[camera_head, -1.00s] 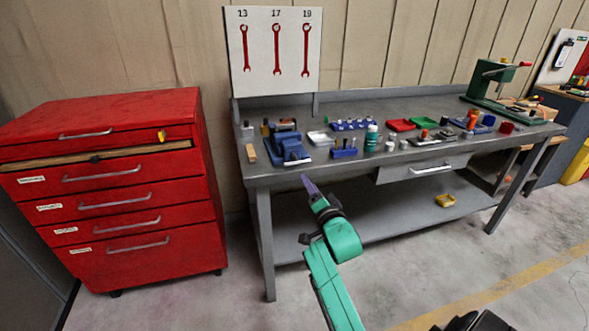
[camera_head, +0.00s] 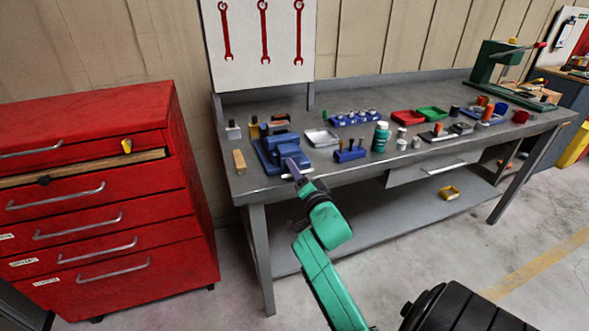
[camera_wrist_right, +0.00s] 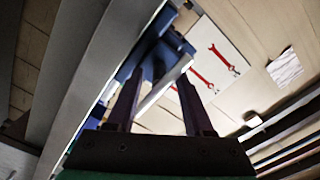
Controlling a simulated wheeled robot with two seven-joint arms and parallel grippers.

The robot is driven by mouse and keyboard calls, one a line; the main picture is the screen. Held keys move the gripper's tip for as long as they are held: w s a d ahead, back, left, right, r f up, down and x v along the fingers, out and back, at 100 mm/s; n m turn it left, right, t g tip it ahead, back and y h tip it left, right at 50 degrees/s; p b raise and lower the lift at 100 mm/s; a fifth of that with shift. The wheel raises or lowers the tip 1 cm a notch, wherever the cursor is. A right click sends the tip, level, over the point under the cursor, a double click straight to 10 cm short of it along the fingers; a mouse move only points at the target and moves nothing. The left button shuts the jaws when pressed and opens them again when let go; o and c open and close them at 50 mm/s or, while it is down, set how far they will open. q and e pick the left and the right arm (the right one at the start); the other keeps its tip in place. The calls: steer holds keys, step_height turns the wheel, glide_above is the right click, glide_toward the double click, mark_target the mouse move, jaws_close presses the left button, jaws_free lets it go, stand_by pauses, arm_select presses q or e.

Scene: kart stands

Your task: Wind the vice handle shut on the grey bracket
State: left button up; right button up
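The blue vice (camera_head: 268,158) stands at the left front of the grey bench; it also shows in the wrist view (camera_wrist_right: 131,68). My right gripper (camera_head: 291,165) is at the front of the vice, overlapping it in the head view. In the wrist view, the two dark fingers of my right gripper (camera_wrist_right: 157,88) are apart, with a pale bar (camera_wrist_right: 163,86) seen between them. The bar looks like the vice handle; I cannot tell whether the fingers touch it. I cannot make out the grey bracket clearly. My left gripper is out of view.
The grey bench (camera_head: 345,185) holds a wooden block (camera_head: 239,161), a metal tray (camera_head: 321,138), a blue tool holder (camera_head: 349,155) and a green bottle (camera_head: 381,136) close to the vice. A red drawer cabinet (camera_head: 100,215) stands to the left, one drawer partly open.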

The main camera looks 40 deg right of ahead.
steer(key=shift+s+a, duration=0.1)
steer(key=c, duration=0.4)
jaws_close()
